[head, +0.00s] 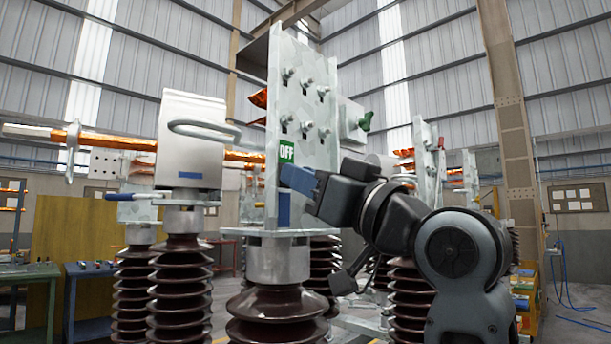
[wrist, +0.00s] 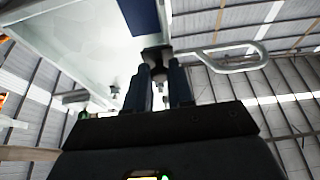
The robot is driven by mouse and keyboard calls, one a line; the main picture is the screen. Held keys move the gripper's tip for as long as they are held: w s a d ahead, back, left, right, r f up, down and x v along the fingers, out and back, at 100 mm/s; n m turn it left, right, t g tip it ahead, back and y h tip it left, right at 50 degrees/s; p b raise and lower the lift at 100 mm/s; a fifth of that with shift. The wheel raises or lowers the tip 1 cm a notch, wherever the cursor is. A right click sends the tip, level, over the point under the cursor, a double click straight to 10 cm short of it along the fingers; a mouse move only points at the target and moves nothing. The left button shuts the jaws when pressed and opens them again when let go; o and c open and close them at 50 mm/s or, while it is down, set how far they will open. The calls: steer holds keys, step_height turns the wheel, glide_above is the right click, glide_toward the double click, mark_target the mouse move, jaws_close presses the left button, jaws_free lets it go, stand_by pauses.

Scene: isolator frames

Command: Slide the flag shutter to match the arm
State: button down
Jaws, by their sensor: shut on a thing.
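The flag (head: 286,151) on the edge of the upright metal plate (head: 310,120) shows a green panel reading OFF. A blue panel (head: 284,208) shows lower on the same edge, and a blue panel also shows in the wrist view (wrist: 140,14). My gripper (head: 290,178) is at this edge, between the two panels. In the wrist view its blue fingers (wrist: 160,82) are shut on a small dark tab (wrist: 156,56), apparently the shutter's; the fingers hide part of it. The copper-coloured switch arm (head: 245,156) lies horizontal and reaches toward the plate; its contact is hidden.
A metal loop (head: 205,130) stands out left of the plate and shows close by in the wrist view (wrist: 235,58). Brown ribbed insulators (head: 278,310) stand below. Workbenches (head: 90,285) are at the far left, and an orange shelf (head: 527,295) is at the right.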

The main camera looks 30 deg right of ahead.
steer(key=shift+f, duration=0.15)
steer(key=c, duration=1)
jaws_free()
steer(key=shift+s, duration=0.1)
steer(key=shift+b+v, duration=3.15)
steer(key=shift+v, duration=0.65)
